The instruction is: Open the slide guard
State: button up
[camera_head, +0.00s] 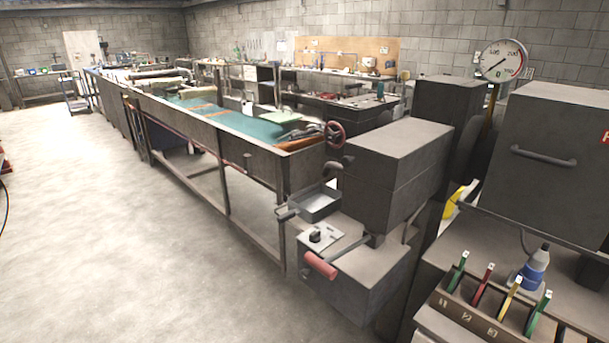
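A large dark grey box-shaped cover (555,190) with a bar handle (543,157) on its front face stands at the right edge. It may be the slide guard, but I cannot tell for sure. Its front panel looks closed, and part of the cover is cut off by the frame. Another dark grey box-shaped housing (393,175) stands left of it, above a lower block (355,265) with a red-handled lever (320,265). My gripper is not in view.
Several coloured levers (480,285) and a blue-white bottle (532,270) stand before the cover. A round dial gauge (502,61) rises behind. A long bench (230,150) with a green surface runs back left. The concrete floor (100,230) at left is clear.

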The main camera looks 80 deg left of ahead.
aim_at(390, 157)
jog(key=l+u, duration=0.1)
jog(key=u, duration=1.55)
jog(key=i+j+u, duration=0.1)
jog(key=u, duration=0.75)
